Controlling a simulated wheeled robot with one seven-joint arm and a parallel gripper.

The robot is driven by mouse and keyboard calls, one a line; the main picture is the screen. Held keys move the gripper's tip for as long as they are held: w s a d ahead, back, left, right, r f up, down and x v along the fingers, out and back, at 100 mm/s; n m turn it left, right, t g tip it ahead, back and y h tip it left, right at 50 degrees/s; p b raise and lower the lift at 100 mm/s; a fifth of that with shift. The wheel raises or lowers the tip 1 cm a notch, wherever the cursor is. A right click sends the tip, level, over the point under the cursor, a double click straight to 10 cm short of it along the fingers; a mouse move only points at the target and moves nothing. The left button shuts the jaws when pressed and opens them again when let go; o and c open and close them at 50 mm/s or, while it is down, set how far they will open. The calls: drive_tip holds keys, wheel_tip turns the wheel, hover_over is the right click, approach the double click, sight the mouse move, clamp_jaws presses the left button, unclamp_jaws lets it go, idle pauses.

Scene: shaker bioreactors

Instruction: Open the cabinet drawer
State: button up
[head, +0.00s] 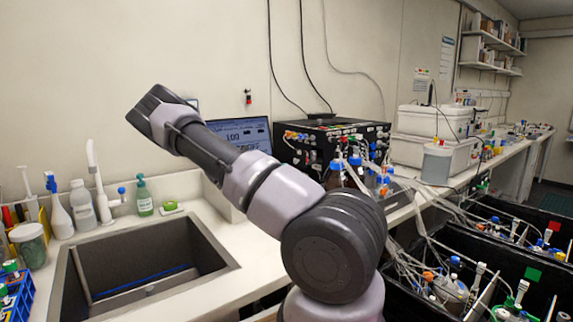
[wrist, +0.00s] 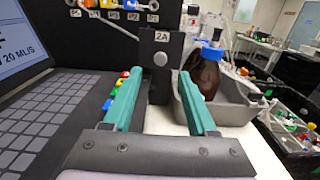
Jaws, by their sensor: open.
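I cannot make out a cabinet drawer in either view. My gripper (wrist: 157,78) shows in the wrist view with two teal fingers apart and nothing held between them. In the head view my arm reaches up and left, and its dark end (head: 152,112) is raised above the counter near the sink; the fingers are not clear there. Beyond the fingers in the wrist view is a dark panel marked 2A (wrist: 160,45).
A laptop (wrist: 40,110) is left of the fingers. A brown bottle (wrist: 206,72) with a blue cap sits in a grey tray (wrist: 232,108) to the right. A sink (head: 225,262) is set in the white counter. Black bins (head: 505,225) with tubing fill the right.

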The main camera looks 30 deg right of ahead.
drive_tip(key=shift+s+a, duration=0.2)
drive_tip(key=shift+a, duration=1.8)
drive_tip(key=s+a+r+m+g+y, duration=0.2)
drive_tip(key=s+m+y, duration=0.3)
drive_tip(key=s+m, duration=0.15)
drive_tip(key=s+a+r+m+g+y, duration=0.1)
drive_tip(key=s+a+r+m+y, duration=0.1)
drive_tip(key=s+m+y, duration=0.45)
drive_tip(key=s+a+r+m+t+y, duration=0.4)
drive_tip(key=s+a+r, duration=0.4)
drive_tip(key=s+a, duration=0.2)
drive_tip(key=s+a+r+m+t+y, duration=0.4)
drive_tip(key=s+a+r, duration=0.5)
drive_tip(key=s, duration=0.5)
drive_tip(key=shift+a+r+m+t, duration=0.25)
drive_tip(key=shift+a+m+t, duration=0.05)
drive_tip(key=shift+a+m, duration=0.9)
drive_tip(key=shift+y, duration=0.25)
